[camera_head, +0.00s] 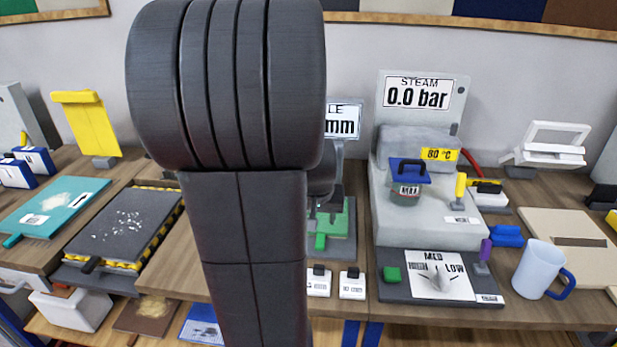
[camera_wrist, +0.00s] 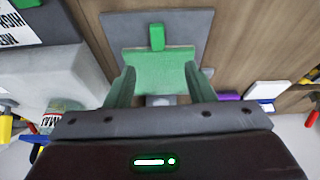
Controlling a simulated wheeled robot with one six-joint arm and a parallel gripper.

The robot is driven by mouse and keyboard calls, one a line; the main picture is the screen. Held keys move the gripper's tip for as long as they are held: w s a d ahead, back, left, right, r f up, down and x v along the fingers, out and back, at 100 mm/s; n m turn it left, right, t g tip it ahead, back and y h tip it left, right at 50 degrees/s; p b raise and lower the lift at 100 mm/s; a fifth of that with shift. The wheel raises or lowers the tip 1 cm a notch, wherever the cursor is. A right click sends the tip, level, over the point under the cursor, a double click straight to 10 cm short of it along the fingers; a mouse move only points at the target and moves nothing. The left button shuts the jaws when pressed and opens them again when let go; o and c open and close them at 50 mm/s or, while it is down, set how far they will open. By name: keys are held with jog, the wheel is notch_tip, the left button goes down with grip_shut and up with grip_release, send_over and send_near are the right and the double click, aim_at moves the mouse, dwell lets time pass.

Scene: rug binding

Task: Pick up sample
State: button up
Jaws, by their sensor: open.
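A green flat piece (camera_wrist: 165,62) with a brighter green tab (camera_wrist: 157,37) lies on a grey plate (camera_wrist: 112,28) in the wrist view. It looks like the sample, though no label on it is readable. In the head view the green piece (camera_head: 340,222) shows partly, right of my arm, with its tab (camera_head: 320,241) at the front. My gripper (camera_wrist: 158,72) is open, its two fingers spread on either side over the green piece. Nothing is visibly clamped. I cannot tell how high the fingertips are above it. In the head view my arm hides most of this spot.
A grey steam unit (camera_head: 400,210) stands close to the right, with a blue-lidded pot (camera_head: 408,190) on it. Two small white blocks (camera_head: 335,284) lie at the bench's front. A mug (camera_head: 540,270) stands farther right. A dark speckled plate (camera_head: 125,222) lies left.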

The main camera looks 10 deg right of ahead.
jog(key=w, duration=0.1)
send_over(321, 237)
jog(key=s, duration=0.2)
jog(key=f, duration=0.7)
jog(key=shift+s+a+f, duration=0.1)
jog(key=shift+a+f, duration=0.05)
jog(key=shift+a, duration=0.2)
jog(key=shift+s+p+x, duration=0.1)
jog(key=shift+p+x, duration=0.1)
jog(key=shift+x, duration=1.1)
jog(key=shift+s+p+x, duration=0.15)
jog(key=shift+p+x, duration=0.05)
jog(key=shift+x, duration=1.1)
grip_shut()
